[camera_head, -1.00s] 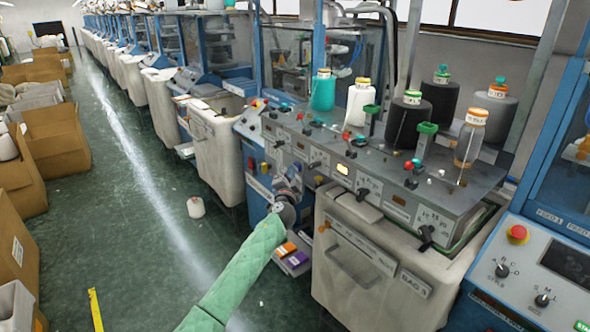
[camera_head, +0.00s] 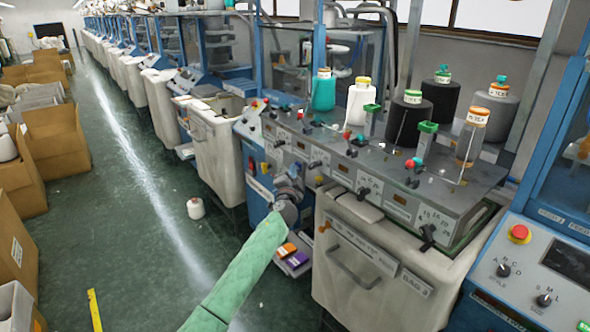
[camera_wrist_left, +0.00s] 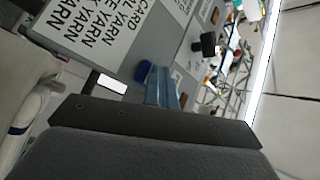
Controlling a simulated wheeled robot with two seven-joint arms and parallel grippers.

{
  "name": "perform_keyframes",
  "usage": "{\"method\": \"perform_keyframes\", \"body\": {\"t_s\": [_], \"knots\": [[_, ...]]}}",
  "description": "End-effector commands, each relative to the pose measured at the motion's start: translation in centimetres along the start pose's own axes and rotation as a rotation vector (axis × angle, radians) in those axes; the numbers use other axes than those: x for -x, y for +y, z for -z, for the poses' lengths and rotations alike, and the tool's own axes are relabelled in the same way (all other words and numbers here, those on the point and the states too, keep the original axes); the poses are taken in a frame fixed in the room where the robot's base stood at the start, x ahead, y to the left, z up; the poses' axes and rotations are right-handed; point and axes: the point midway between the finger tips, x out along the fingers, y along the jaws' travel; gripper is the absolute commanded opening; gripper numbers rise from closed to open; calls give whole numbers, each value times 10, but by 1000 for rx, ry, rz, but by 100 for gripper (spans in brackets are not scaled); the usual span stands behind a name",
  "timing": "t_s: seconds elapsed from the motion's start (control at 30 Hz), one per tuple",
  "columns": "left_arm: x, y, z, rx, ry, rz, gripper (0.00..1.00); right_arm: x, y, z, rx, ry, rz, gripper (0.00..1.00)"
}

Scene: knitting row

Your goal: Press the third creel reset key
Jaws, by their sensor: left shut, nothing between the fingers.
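The grey creel panel (camera_head: 330,149) runs along the machine front, with several black keys or knobs on its face, such as one in the middle (camera_head: 362,193) and one at the right (camera_head: 428,235). I cannot tell which is the third reset key. My left gripper (camera_head: 291,186) is shut and empty, close to the left part of the panel front; contact cannot be told. In the left wrist view, the blue-grey fingers (camera_wrist_left: 166,93) show beside a white rectangle (camera_wrist_left: 112,84) and a dark blue part (camera_wrist_left: 145,72) on the grey panel. My right gripper is not in view.
Bottles and yarn cones, including a teal bottle (camera_head: 323,93), stand on the panel top. A pale bin (camera_head: 365,265) sits below it. A control console (camera_head: 525,275) is at the right. Cardboard boxes (camera_head: 55,150) line the left; the green aisle floor (camera_head: 125,190) is mostly clear.

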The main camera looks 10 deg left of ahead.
Motion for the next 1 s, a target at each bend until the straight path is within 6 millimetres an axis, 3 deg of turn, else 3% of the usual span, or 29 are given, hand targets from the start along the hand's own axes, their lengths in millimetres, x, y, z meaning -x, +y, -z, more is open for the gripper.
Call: {"method": "perform_keyframes", "body": {"t_s": [0.47,1.0], "knots": [[6,-3,-2,0,2,-1,0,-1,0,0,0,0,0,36],[35,-24,-24,-1,1,-1,0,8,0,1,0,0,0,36]]}}
